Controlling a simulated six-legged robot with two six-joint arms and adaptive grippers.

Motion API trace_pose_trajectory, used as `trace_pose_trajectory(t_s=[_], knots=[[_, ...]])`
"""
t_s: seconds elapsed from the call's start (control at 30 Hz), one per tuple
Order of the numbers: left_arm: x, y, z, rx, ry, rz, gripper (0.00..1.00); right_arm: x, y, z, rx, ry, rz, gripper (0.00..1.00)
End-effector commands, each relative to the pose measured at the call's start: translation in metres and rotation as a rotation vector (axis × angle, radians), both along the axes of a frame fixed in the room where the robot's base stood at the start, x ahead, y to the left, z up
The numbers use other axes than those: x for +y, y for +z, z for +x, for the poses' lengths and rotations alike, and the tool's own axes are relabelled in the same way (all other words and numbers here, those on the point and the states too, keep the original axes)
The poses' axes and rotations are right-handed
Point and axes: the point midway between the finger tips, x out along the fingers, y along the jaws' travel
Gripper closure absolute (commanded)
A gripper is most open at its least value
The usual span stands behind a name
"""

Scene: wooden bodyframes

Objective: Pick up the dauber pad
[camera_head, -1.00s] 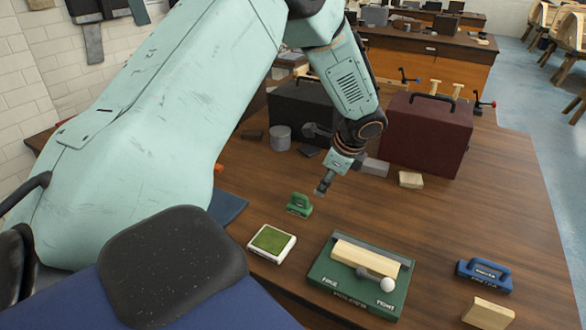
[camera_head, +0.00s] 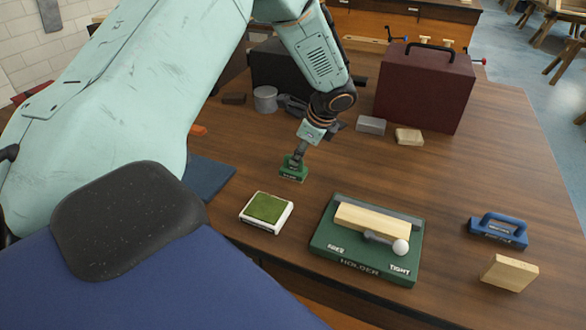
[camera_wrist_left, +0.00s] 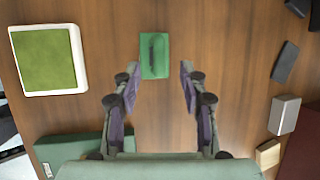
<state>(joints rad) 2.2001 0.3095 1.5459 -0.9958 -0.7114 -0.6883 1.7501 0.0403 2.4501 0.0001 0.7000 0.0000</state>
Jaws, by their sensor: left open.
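The dauber pad, a small green block with a handle on top (camera_head: 293,174), sits on the wooden table, beyond the green ink pad in its white tray (camera_head: 283,219). My left gripper (camera_head: 297,160) points down over the dauber pad and partly hides its handle. In the left wrist view the dauber pad (camera_wrist_left: 155,68) lies just ahead of the fingertips, roughly between their lines. The left gripper (camera_wrist_left: 160,78) is open and empty there. Whether a finger touches the handle I cannot tell. My right gripper is not in view.
A green holder (camera_head: 330,242) with a wooden bar stands at the front. A blue handled block (camera_head: 498,229) and a wooden block (camera_head: 508,273) are at right. A dark red case (camera_head: 424,90) stands behind. Open table lies right of my gripper.

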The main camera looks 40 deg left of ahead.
Motion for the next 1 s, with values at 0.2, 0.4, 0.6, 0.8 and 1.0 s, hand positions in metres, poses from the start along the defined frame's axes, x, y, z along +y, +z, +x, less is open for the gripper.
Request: trace_pose_trajectory(t_s=[0.2, 0.4, 0.6, 0.8, 1.0], knots=[[0.014, -0.03, -0.001, 0.003, 0.0, 0.0, 0.57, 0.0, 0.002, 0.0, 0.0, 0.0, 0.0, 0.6], [0.021, -0.04, 0.001, 0.0, 0.001, 0.0, 0.57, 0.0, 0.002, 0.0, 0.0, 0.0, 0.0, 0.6], [0.023, -0.04, 0.001, 0.0, 0.001, 0.0, 0.59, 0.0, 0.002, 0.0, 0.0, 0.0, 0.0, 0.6], [0.023, -0.04, 0.001, 0.0, 0.001, 0.0, 0.76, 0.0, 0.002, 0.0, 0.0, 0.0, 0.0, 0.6], [0.023, -0.04, 0.001, 0.0, 0.001, 0.0, 0.93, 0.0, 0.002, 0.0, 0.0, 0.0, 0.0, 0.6]])
